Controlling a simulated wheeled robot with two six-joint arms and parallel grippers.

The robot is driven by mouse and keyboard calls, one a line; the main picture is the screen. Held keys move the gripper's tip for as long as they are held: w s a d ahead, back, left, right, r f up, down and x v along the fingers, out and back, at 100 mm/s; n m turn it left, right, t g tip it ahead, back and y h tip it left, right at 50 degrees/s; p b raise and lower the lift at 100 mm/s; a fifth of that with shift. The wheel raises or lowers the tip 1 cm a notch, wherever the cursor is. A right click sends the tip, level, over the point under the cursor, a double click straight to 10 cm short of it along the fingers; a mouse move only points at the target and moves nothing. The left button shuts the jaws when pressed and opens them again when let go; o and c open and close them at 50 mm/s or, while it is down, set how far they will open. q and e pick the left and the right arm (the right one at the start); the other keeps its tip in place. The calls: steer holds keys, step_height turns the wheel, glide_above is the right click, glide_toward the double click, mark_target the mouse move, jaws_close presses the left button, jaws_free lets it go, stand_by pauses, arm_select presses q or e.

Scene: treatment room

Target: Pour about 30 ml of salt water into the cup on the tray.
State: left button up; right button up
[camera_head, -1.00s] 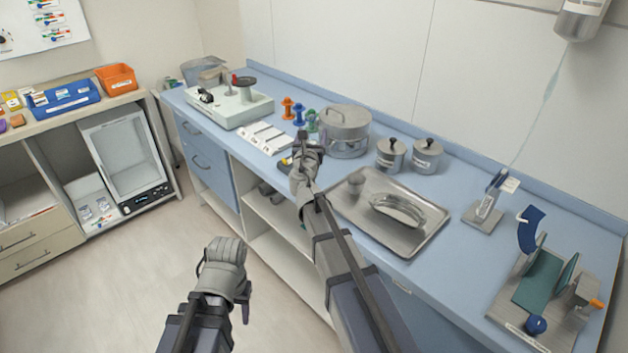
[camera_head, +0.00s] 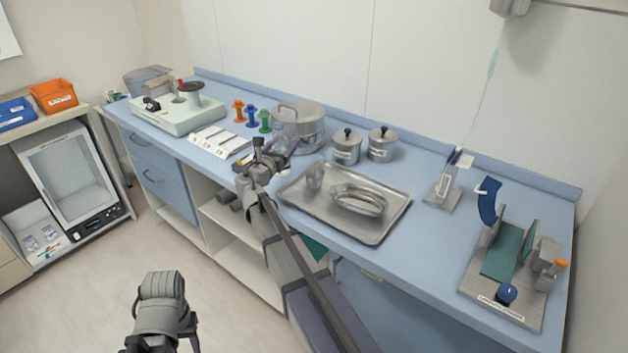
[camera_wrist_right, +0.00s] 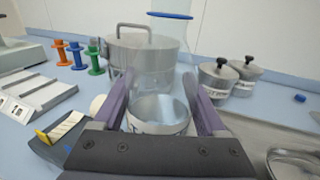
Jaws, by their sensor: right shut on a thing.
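My right gripper (camera_head: 276,150) is over the counter, left of the tray and in front of the big steel pot. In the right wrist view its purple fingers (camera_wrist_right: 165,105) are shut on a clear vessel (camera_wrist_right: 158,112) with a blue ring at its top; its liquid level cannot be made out. A small metal cup (camera_head: 314,178) stands upright at the left rear of the steel tray (camera_head: 372,236), right of the gripper and apart from it. My left gripper (camera_head: 165,308) hangs low over the floor, in front of the counter; its fingers are mostly hidden.
A kidney dish (camera_head: 358,201) lies on the tray. The steel pot (camera_head: 298,128) and two lidded jars (camera_head: 346,148) stand behind. Colored spools (camera_head: 251,116) and white trays (camera_head: 220,140) are to the left. A stand (camera_head: 443,190) and a splint-like fixture (camera_head: 500,268) are to the right.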

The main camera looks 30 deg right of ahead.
steer(key=d, duration=0.1)
steer(key=s+d+f+m+g+h, duration=0.1)
steer(key=shift+s+d+b, duration=0.15)
steer(key=shift+d+b, duration=0.15)
steer(key=shift+r+m+g+p, duration=0.1)
steer(key=shift+m+g+p, duration=0.2)
steer(key=shift+m, duration=0.2)
